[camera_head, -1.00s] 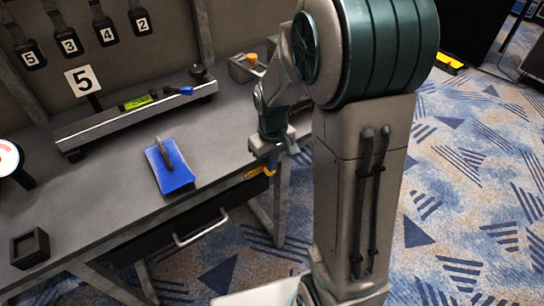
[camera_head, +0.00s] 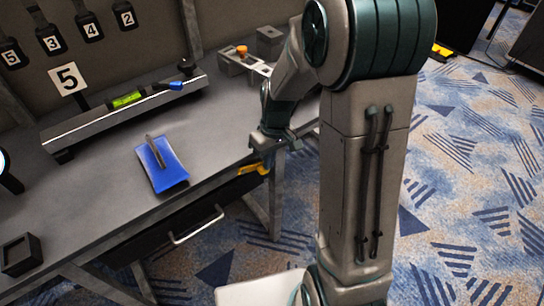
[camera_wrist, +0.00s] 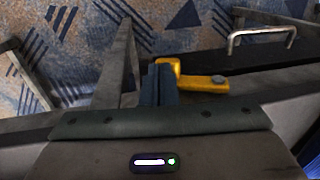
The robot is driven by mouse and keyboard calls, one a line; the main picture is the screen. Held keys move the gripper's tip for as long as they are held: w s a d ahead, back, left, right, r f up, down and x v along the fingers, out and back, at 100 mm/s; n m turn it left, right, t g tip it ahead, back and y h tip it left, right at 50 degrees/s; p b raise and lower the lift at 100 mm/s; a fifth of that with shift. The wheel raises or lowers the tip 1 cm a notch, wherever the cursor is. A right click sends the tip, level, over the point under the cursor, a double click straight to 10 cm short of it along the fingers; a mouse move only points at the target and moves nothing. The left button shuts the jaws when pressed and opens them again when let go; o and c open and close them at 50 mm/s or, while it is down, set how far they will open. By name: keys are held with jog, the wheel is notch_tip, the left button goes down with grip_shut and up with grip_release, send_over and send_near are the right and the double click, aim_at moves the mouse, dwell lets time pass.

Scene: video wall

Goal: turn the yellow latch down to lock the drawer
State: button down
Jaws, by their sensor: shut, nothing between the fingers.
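The yellow latch (camera_head: 250,169) is on the table's front edge, to the right of the drawer. In the wrist view the latch (camera_wrist: 203,84) lies roughly sideways, its arm running right toward the drawer side and its bent end beside my fingers. The dark drawer (camera_head: 165,238) with its silver handle (camera_head: 197,226) appears closed below the tabletop; the handle also shows in the wrist view (camera_wrist: 262,33). My gripper (camera_head: 266,168) is shut and empty at the table edge, right by the latch. In the wrist view my fingers (camera_wrist: 158,78) are just left of the latch; contact is unclear.
A small black box (camera_head: 20,253) is at the front left. A table leg (camera_head: 268,215) stands below my gripper.

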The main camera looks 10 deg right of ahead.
jog(key=shift+d+f, duration=0.15)
jog(key=shift+f, duration=0.5)
dwell(0.3)
jog(key=shift+r+p, duration=0.4)
jog(key=shift+r, duration=0.4)
jog(key=w+d+r+p, duration=0.3)
jog(key=d+r, duration=0.4)
jog(key=r, duration=0.5)
jog(key=shift+p, duration=0.65)
jog(key=shift+s+a, duration=0.1)
